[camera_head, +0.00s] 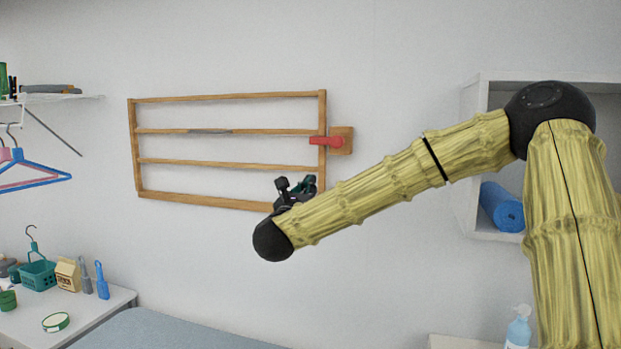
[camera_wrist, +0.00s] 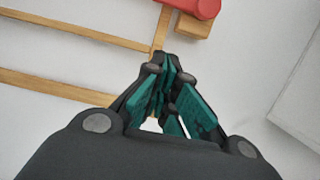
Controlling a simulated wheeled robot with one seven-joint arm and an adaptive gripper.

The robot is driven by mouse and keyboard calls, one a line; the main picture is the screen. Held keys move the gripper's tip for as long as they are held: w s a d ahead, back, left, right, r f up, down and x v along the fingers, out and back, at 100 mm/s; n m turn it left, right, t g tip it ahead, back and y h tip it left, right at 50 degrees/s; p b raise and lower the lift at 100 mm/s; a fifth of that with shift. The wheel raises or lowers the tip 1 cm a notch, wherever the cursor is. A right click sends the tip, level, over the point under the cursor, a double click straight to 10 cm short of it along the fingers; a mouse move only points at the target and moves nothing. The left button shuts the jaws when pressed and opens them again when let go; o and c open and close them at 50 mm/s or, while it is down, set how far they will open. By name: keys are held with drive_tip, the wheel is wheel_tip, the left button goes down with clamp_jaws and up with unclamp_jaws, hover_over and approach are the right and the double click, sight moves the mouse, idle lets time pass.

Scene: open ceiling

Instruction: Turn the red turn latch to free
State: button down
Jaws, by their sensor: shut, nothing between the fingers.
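The red turn latch (camera_head: 325,141) is a short bar on a wooden block (camera_head: 343,146) at the right end of a wooden wall rack (camera_head: 230,97). It lies about level, its free end pointing left across the rack's right upright. My gripper (camera_head: 298,183) is below and a little left of the latch, apart from it, partly hidden by my forearm. In the wrist view the gripper (camera_wrist: 168,75) is shut and empty, and the latch (camera_wrist: 195,6) shows at the top edge, partly cut off.
A white wall shelf (camera_head: 470,150) with a blue roll (camera_head: 502,207) is at the right, behind my arm. Hangers (camera_head: 35,175) hang at the left. A white table (camera_head: 95,312) with small items stands at lower left. The wall around the latch is clear.

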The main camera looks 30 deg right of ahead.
sight(323, 153)
drive_tip(key=p+x, duration=0.2)
drive_tip(key=x, duration=0.2)
drive_tip(key=p+x, duration=0.2)
drive_tip(key=x, duration=0.3)
drive_tip(key=shift+d+r+p, duration=0.2)
drive_tip(key=shift+r+p, duration=0.1)
drive_tip(key=shift+p, duration=0.1)
drive_tip(key=shift+w+r+p, duration=0.2)
drive_tip(key=shift+r+p, duration=0.45)
drive_tip(key=shift+r, duration=0.25)
drive_tip(key=shift+s+a+r+p, duration=0.1)
drive_tip(key=shift+s+r+p, duration=0.1)
drive_tip(key=shift+r+p, duration=0.45)
drive_tip(key=shift+w+r, duration=0.1)
drive_tip(key=shift+r, duration=0.05)
drive_tip(key=shift+w+b, duration=0.15)
drive_tip(key=shift+b, duration=0.7)
drive_tip(key=shift+b, duration=0.3)
drive_tip(key=shift+r+m, duration=0.1)
drive_tip(key=shift+m, duration=0.2)
drive_tip(key=shift+b, duration=0.35)
